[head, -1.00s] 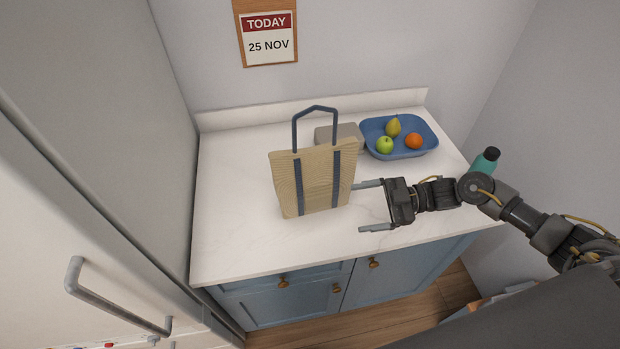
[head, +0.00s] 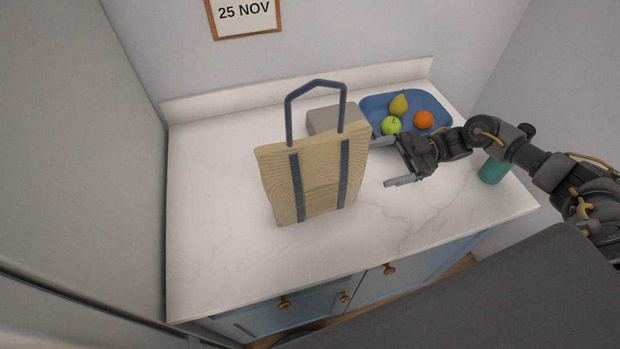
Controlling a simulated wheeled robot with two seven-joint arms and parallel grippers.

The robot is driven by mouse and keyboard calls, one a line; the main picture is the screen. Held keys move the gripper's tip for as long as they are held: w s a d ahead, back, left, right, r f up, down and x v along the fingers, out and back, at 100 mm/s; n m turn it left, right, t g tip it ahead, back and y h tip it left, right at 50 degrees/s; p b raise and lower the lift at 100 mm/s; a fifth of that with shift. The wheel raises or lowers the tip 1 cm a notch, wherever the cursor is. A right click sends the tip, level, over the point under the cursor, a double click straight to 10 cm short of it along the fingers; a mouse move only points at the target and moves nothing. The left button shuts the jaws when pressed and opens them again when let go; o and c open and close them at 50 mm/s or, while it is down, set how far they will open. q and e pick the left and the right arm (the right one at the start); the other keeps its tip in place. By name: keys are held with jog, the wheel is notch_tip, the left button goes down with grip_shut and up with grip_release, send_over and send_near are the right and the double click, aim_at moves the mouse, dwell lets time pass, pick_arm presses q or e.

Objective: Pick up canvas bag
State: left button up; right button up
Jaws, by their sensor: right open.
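The canvas bag (head: 320,174) is tan with dark blue straps and stands upright near the middle of the white counter. Its dark blue handle (head: 316,84) rises as a stiff loop above the top edge. My right gripper (head: 385,163) is open and empty, to the right of the bag, with its fingers pointing left towards it. My left gripper is not in view.
A grey box (head: 335,119) stands behind the bag. A blue tray (head: 440,101) with a pear (head: 399,105), a green apple (head: 391,126) and an orange (head: 424,120) is at the back right. A teal bottle (head: 493,170) stands behind my right arm. The counter's left part is clear.

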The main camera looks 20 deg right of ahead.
aim_at(360, 167)
jog(key=a+p, duration=0.1)
jog(key=a, duration=0.1)
jog(key=a+p, duration=0.1)
jog(key=a, duration=0.1)
jog(key=a+p, duration=0.1)
jog(key=shift+w+a, duration=0.25)
jog(key=shift+a, duration=0.15)
jog(key=shift+a+p, duration=0.35)
jog(key=shift+p, duration=0.15)
jog(key=a+p, duration=0.1)
jog(key=a, duration=0.1)
jog(key=a+p, duration=0.1)
jog(key=shift+w+a+f+p, duration=0.2)
jog(key=shift+w+a+p, duration=0.05)
jog(key=shift+a+p, duration=0.1)
jog(key=shift+a+f, duration=0.2)
jog(key=shift+a, duration=0.2)
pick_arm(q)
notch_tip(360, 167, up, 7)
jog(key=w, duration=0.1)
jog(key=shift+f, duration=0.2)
